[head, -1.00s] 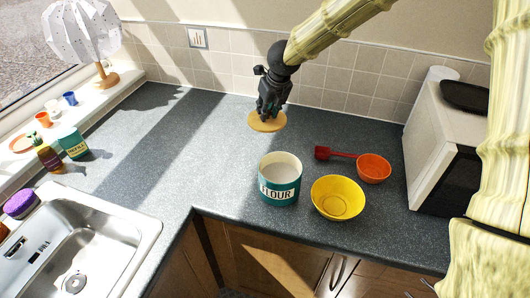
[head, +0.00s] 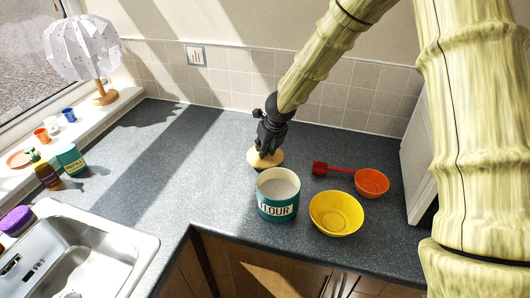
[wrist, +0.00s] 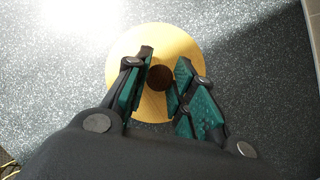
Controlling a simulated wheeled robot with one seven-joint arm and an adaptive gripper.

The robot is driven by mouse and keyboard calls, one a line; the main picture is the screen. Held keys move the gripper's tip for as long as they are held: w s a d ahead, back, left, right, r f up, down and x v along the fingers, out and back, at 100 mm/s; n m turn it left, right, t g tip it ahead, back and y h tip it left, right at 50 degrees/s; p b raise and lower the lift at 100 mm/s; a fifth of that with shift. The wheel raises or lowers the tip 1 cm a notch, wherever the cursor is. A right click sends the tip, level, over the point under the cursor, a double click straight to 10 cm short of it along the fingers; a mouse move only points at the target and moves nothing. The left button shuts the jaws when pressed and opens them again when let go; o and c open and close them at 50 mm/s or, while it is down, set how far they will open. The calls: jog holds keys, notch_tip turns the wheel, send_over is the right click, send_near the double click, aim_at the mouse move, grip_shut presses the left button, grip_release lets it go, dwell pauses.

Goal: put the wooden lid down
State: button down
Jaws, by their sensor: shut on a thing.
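The wooden lid (head: 258,164) is a pale round disc, level, low over the counter just behind the flour canister. I cannot tell whether it touches the counter; a dark edge shows beneath it. In the wrist view the lid (wrist: 185,40) lies under my fingers, with its dark knob (wrist: 160,78) between them. My gripper (head: 264,149) is shut on the knob from above. It also shows in the wrist view (wrist: 160,82). The teal flour canister (head: 278,209) stands upright and open, pale inside, in front and slightly right of the lid.
A yellow bowl (head: 336,214), an orange bowl (head: 371,183) and a red scoop (head: 335,170) are right of the canister. A white appliance (head: 420,165) stands at the right. The sink (head: 80,250) is front left. The counter left of the lid (head: 190,150) is clear.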

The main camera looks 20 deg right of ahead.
jog(key=shift+f, duration=1.2)
jog(key=shift+f, duration=0.1)
jog(key=c, duration=1.2)
grip_release()
jog(key=shift+r, duration=0.25)
jog(key=shift+r, duration=0.3)
jog(key=b+v, duration=0.2)
jog(key=v, duration=0.9)
